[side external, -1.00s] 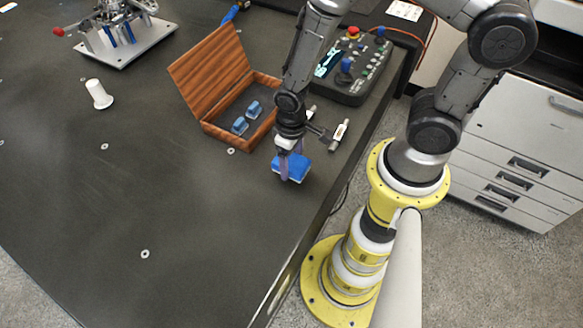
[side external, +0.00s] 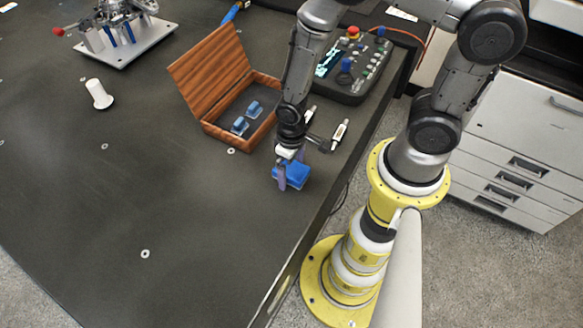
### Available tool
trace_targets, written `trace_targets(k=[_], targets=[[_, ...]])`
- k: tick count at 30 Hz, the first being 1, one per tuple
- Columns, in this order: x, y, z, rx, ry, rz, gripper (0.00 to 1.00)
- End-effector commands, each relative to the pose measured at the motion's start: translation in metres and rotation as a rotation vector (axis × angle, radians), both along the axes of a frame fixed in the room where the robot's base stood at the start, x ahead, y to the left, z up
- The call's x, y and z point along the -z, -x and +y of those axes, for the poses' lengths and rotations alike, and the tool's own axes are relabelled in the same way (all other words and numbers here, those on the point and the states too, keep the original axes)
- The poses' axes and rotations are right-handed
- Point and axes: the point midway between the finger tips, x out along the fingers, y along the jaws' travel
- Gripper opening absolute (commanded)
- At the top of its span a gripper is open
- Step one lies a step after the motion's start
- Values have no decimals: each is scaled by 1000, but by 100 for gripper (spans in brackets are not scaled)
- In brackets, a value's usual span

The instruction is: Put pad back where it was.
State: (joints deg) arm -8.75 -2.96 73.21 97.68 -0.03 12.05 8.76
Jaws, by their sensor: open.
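The blue pad (side external: 294,176) is a small block near the right edge of the dark table, just in front of the wooden box. My gripper (side external: 290,169) is over the pad, pointing down, with its jaws open. One finger shows at the pad's left side and the other at its upper back edge. I cannot tell whether the fingers touch the pad, or whether its underside rests on the table.
The open wooden box (side external: 213,133) holds two small blue-grey blocks (side external: 240,126). Two white-and-dark cylinders (side external: 339,134) lie beside my gripper. A control pendant (side external: 352,75) is behind. The table front is clear.

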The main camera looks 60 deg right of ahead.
Motion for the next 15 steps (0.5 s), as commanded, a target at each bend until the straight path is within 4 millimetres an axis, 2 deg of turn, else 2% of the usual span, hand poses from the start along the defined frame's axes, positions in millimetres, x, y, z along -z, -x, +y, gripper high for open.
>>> trace_targets(k=[5, 15], targets=[[-14, -1, 0, 0, -1, -3, 100], [-82, -1, 0, 0, -1, -6, 100]])
